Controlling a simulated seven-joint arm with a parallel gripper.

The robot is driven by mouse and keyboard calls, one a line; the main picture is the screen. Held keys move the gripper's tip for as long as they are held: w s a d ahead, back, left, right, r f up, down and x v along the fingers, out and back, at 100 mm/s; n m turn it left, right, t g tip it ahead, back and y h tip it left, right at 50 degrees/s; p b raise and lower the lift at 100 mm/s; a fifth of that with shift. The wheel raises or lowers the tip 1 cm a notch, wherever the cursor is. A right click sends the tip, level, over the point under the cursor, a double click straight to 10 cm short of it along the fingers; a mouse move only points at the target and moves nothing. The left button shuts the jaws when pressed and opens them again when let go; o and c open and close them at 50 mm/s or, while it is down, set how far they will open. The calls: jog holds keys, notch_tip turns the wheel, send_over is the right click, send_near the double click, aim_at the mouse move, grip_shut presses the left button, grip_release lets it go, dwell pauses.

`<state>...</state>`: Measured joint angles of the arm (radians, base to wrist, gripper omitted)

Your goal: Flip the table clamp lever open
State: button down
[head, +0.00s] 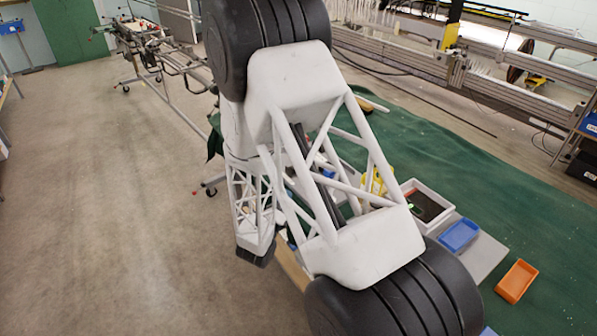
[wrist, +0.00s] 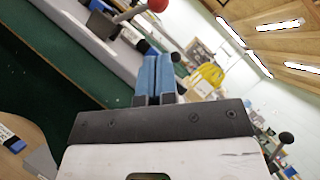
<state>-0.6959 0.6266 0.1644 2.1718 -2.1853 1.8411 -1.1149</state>
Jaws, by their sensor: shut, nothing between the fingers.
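In the wrist view, my gripper (wrist: 158,76) shows its blue fingers together, with nothing between them. Past the fingertips, at the top edge, a red ball knob (wrist: 157,5) sits on a thin metal rod (wrist: 128,15). It looks like the table clamp lever. The knob is partly cut off by the frame, and the fingers appear apart from it. The clamp body cannot be made out clearly. In the head view my arm covers the middle, and neither the lever nor the fingertips can be made out.
In the head view, a blue tray (head: 458,236), an orange tray (head: 517,281) and a white-rimmed bin (head: 440,191) lie right of my arm, near green cloth (head: 530,215). A metal frame (head: 165,50) stands upper left. The floor at left is clear.

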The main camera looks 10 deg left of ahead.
jog(key=shift+x, duration=5)
jog(key=shift+w+a+r+n+y, duration=0.2)
jog(key=shift+r+n+y, duration=0.2)
jog(key=shift+n, duration=0.3)
jog(key=shift+w+a+r+n+g+y, duration=0.2)
jog(key=shift+r+n+g+y, duration=0.1)
jog(key=shift+n, duration=0.25)
jog(key=shift+w+a+r+n+g+y, duration=0.2)
jog(key=shift+r+n, duration=0.1)
jog(key=shift+n, duration=0.25)
jog(key=w+a+r+n+g+y, duration=0.1)
jog(key=w+a+n+g, duration=0.3)
jog(key=n, duration=0.3)
jog(key=shift+w+a+r+y, duration=0.3)
jog(key=shift+w+a, duration=0.05)
jog(key=shift+w, duration=0.05)
jog(key=shift+w+a, duration=0.15)
